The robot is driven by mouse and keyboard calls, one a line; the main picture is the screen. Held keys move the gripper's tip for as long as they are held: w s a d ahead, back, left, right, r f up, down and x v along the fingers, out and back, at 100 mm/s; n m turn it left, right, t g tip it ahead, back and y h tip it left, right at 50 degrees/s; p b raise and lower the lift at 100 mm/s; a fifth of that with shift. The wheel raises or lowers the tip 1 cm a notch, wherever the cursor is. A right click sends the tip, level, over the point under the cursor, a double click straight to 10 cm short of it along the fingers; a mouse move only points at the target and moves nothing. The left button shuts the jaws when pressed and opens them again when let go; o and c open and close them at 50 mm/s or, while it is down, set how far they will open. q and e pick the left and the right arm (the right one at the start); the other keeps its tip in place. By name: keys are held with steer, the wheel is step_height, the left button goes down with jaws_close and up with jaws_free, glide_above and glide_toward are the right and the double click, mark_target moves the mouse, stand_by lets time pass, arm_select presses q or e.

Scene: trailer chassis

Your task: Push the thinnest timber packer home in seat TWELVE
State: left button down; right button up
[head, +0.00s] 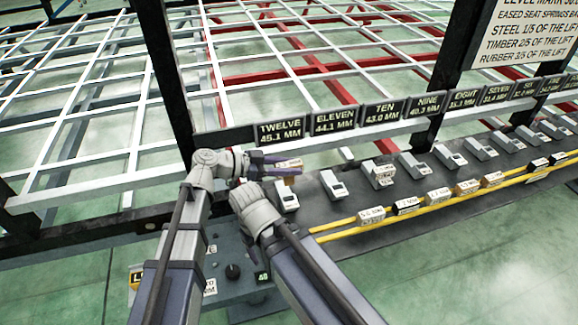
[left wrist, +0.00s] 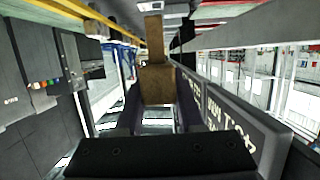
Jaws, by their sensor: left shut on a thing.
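My left gripper (head: 276,166) is shut on a small tan timber packer (head: 290,164) just below the TWELVE 45.1 MM sign (head: 281,132). In the left wrist view the brown packer (left wrist: 157,86) shows between the fingers, beside the dark sign plates. A grey block with a white display (head: 286,196) stands on the bench just in front of the gripper. I cannot tell how deep the packer sits in the seat, as the gripper and arms hide that spot. My right arm comes in close beside the left, and its gripper fingers do not show.
Yellow rails (head: 345,231) on the bench carry several labelled packers, among them a white one (head: 370,214). More display blocks (head: 333,185) run to the right under the ELEVEN sign (head: 335,121) and others. A dark upright post (head: 165,70) and the white chassis grid stand behind.

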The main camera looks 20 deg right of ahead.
mark_target(284, 180)
arm_select(q)
steer(key=shift+f+b, duration=2.55)
steer(key=shift+f, duration=0.15)
steer(key=shift+f+b, duration=2.75)
steer(key=shift+c, duration=2.2)
jaws_free()
steer(key=p+v, duration=0.2)
steer(key=v, duration=0.6)
